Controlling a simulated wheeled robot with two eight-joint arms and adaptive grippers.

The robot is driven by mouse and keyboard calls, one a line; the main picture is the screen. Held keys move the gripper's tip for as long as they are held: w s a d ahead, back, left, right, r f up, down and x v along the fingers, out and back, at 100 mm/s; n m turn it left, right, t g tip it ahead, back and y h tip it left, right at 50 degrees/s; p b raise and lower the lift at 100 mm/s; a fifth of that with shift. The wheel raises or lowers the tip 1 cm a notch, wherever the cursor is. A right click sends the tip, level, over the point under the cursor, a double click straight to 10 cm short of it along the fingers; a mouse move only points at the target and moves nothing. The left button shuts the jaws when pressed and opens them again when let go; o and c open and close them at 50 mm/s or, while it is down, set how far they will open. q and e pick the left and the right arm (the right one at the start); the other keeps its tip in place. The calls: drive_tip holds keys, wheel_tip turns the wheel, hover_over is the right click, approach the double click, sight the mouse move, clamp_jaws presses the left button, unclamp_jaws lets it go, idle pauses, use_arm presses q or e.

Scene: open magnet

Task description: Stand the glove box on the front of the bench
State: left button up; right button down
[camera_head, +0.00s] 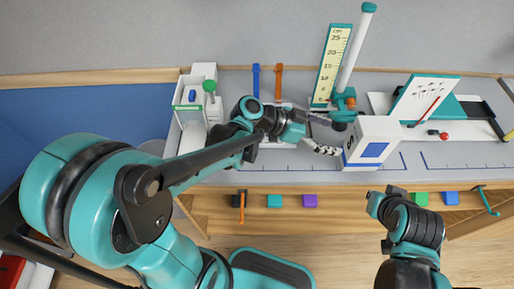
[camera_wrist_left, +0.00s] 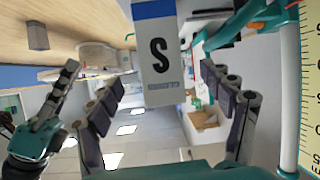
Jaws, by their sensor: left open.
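The glove box (camera_head: 375,128) is a white carton with a blue panel, at the right of the bench's middle, close to the front edge. In the left wrist view its side with a black S and a blue band (camera_wrist_left: 158,60) faces me. My left gripper (camera_head: 332,136) is open at the box's left side. In the left wrist view its fingers (camera_wrist_left: 170,108) spread either side of the box; I cannot tell whether they touch it. My right gripper (camera_head: 385,200) hangs in front of the bench, apart from the box; its jaw state is unclear. The grey bench (camera_head: 270,178) has blue ruled marks along its front.
A yellow measuring board (camera_head: 331,65) and a white tube (camera_head: 355,50) on a teal base stand behind the box. A tilted white board (camera_head: 425,98) is at the right. White containers (camera_head: 190,110) stand at the left. Coloured blocks (camera_head: 310,201) line the front below the bench top.

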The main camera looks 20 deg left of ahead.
use_arm(q)
drive_tip(key=s+a+f+n+t+y, duration=0.1)
drive_tip(key=s+a+n+y, duration=0.5)
drive_tip(key=a, duration=0.4)
drive_tip(key=s+a+f+n+t+y, duration=0.1)
drive_tip(key=s+a+f+n+y, duration=0.1)
drive_tip(key=s+a+n+y, duration=0.4)
drive_tip(key=a, duration=0.4)
drive_tip(key=shift+s+a+f+n, duration=0.15)
drive_tip(key=shift+s+a+n, duration=0.05)
drive_tip(key=shift+a+n, duration=0.1)
